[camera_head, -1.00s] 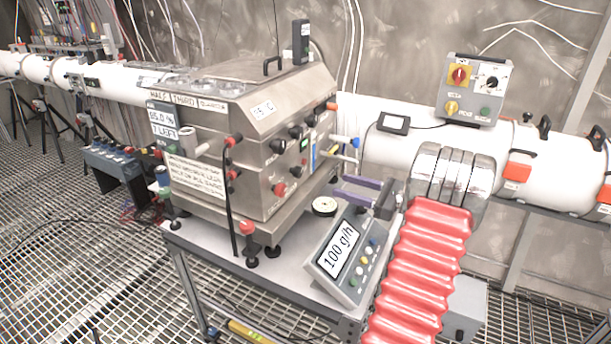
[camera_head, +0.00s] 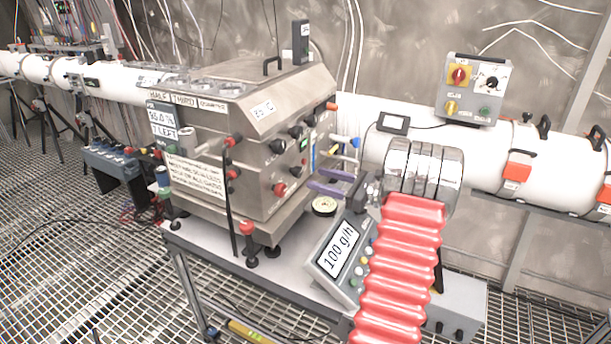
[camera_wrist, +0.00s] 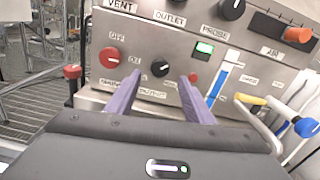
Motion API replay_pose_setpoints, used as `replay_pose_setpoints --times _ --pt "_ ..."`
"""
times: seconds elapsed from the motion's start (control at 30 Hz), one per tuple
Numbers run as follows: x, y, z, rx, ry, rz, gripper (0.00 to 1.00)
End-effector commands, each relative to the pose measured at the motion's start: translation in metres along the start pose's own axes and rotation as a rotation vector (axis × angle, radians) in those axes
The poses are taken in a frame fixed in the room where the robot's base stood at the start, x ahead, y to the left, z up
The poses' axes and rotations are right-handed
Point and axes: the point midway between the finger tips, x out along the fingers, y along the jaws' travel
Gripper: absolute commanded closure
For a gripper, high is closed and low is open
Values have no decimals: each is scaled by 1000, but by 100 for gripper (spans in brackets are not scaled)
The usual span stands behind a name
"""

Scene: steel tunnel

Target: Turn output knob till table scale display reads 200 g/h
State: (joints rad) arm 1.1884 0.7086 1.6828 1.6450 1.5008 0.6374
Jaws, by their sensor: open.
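The table scale (camera_head: 312,262) stands at the table's front right, and its tilted display (camera_head: 338,248) reads 100 g/h. The steel box's front panel (camera_head: 262,165) carries several knobs. In the wrist view, a black knob (camera_wrist: 160,68) has a blurred label beneath it that looks like OUTPUT; the same knob shows small in the head view (camera_head: 296,171). My gripper (camera_head: 314,178) points its two purple fingers at the panel. In the wrist view, my gripper (camera_wrist: 160,79) is open, with the black knob framed between the fingertips. I cannot tell any contact.
A red knob (camera_wrist: 112,57) sits left of the black knob, and a smaller red button (camera_wrist: 193,78) is close to the right fingertip. A blue-tipped lever (camera_wrist: 306,127) sticks out at right. A round disc (camera_head: 324,207) lies on the table below my gripper.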

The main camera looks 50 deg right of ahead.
Motion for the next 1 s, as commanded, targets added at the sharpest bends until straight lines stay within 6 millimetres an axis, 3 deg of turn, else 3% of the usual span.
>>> replay_pose_setpoints --times 0.2,0.4,0.77,1.0 --pt "35 1 0 0 -1 3 52" --pt "55 0 0 0 0 1 52" --pt "59 1 0 0 0 1 52" --pt "59 1 0 0 0 2 68"
